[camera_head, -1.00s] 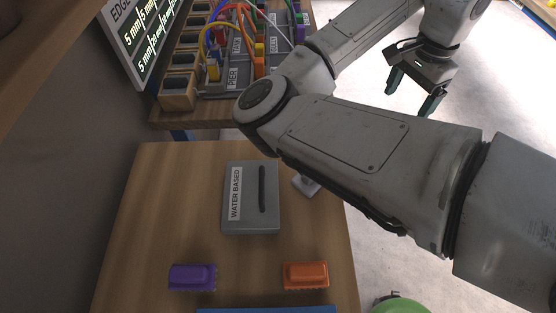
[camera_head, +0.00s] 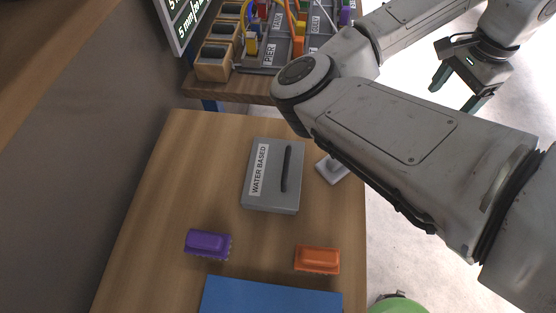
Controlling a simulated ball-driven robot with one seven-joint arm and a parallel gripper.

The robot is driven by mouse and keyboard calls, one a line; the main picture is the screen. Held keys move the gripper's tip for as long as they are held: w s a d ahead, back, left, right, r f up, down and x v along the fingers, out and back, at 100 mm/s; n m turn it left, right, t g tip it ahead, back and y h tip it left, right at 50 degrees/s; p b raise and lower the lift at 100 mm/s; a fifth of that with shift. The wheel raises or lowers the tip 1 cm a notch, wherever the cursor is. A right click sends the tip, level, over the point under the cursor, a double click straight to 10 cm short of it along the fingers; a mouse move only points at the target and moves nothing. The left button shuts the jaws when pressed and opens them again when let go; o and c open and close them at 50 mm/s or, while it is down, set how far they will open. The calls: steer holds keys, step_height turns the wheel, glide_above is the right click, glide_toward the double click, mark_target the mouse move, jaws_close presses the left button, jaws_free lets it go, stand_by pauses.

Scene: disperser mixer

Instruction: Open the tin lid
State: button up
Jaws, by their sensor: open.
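The grey tin (camera_head: 271,196) stands on the wooden table, with its lid on and a white "WATER BASED" label beside a long dark handle or slot (camera_head: 287,168). The lid looks shut. My gripper (camera_head: 456,92) is at the upper right, over the pale floor, well apart from the tin. Its two dark fingers are spread and nothing is between them. My arm crosses the right half of the view and hides part of the table's right side.
A purple brush-like block (camera_head: 208,243) and an orange one (camera_head: 318,259) lie in front of the tin. A blue mat (camera_head: 270,296) is at the bottom. A small grey object (camera_head: 331,171) sits right of the tin, partly hidden. A rack with colourful items (camera_head: 300,45) stands behind.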

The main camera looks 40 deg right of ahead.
steer(key=w+a+n+p, duration=0.1)
steer(key=w+a, duration=0.1)
steer(key=a, duration=0.2)
steer(key=w+a+r+n+p, duration=0.1)
steer(key=w+a+n+p, duration=0.1)
steer(key=w+a, duration=0.1)
steer(key=w+a+r+n+t+p, duration=0.1)
steer(key=w+a+n+p, duration=0.1)
steer(key=a, duration=0.3)
steer(key=shift+w+a+r, duration=0.15)
steer(key=shift+w+r, duration=0.1)
steer(key=shift+w, duration=0.5)
steer(key=c, duration=0.7)
steer(key=n+y+p, duration=0.2)
steer(key=n+p, duration=0.4)
steer(key=n, duration=0.2)
glide_toward(287, 164)
steer(key=shift+t, duration=0.3)
steer(key=x, duration=0.7)
steer(key=shift+s+a+f, duration=0.1)
steer(key=shift+s+f, duration=0.1)
steer(key=shift+f, duration=0.25)
steer(key=shift+c, duration=0.5)
jaws_close()
